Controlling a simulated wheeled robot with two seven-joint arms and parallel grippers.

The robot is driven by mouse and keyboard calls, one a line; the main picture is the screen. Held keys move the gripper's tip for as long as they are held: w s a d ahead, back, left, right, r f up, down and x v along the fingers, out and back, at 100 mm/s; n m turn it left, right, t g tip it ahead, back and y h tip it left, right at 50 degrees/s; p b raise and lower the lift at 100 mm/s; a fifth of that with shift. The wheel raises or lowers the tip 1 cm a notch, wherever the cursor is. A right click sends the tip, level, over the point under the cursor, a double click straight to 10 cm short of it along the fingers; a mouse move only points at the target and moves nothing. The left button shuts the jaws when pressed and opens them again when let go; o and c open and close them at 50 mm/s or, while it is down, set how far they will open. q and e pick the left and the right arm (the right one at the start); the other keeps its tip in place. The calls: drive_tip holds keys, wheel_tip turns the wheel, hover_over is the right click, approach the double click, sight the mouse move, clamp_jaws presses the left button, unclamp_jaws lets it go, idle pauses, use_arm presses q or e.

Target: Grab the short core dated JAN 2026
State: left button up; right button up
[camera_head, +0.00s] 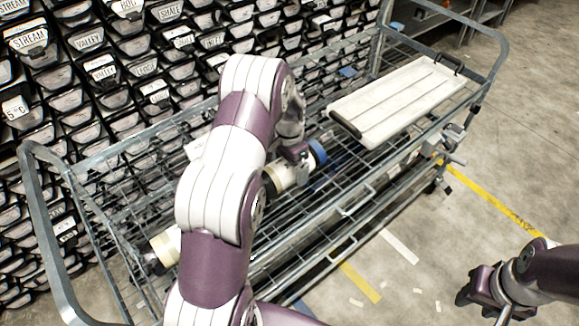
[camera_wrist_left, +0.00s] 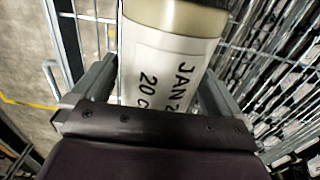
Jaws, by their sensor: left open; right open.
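A short cream core (camera_head: 279,178) with a white band and a blue end (camera_head: 317,152) lies on the wire cart, partly hidden by my left arm. In the left wrist view a core (camera_wrist_left: 172,60) fills the middle; its label reads "JAN 2" and "20 c", the rest cut off or hidden. My left gripper (camera_head: 293,153) is over the core, open, with one finger on each side of it in the left wrist view (camera_wrist_left: 155,92). Another cream core end (camera_head: 166,246) shows left of my arm. My right gripper (camera_head: 490,298) is open and empty, off the cart at the lower right.
The grey wire cart (camera_head: 345,205) has raised end handles and side rails. A white grooved tray (camera_head: 395,103) with dark handles lies at its right part. A wall of labelled core boxes (camera_head: 110,70) stands close behind.

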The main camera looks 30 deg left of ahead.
use_arm(q)
drive_tip(key=shift+w+f, duration=0.1)
drive_tip(key=shift+f, duration=0.3)
drive_tip(key=shift+r, duration=0.15)
drive_tip(key=c, duration=1.5)
drive_tip(key=shift+c, duration=0.8)
